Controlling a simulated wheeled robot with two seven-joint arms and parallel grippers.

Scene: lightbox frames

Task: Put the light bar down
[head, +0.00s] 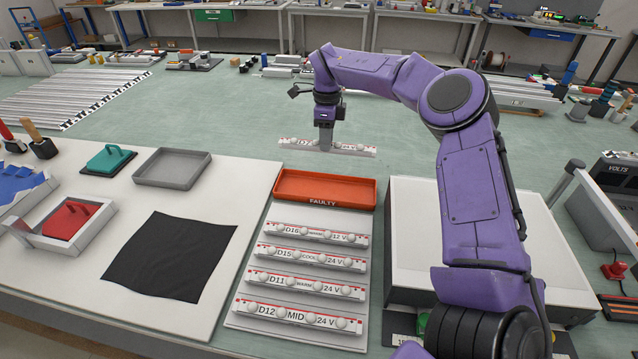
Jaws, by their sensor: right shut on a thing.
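My right gripper (326,146), on the purple arm, is shut on a white light bar (352,149) with a red stripe and round bulbs. The bar hangs level, beyond the far edge of the orange-red FAULTY tray (300,188), with a gap seen between them. The tray looks empty. Below the tray, a white rack (238,320) carries several light bars in rows: D16 (275,232), D15 (279,253), D11 (270,279) and D12 MID 24 V (283,314). The held bar's label is partly hidden by the gripper. My left gripper does not show.
A black cloth (170,257), an empty grey tray (172,168), a teal block (108,159) and a red-handled block in a white holder (68,222) lie left. A large pale box (405,230) stands right of the rack. The green bench top beyond the FAULTY tray is partly clear.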

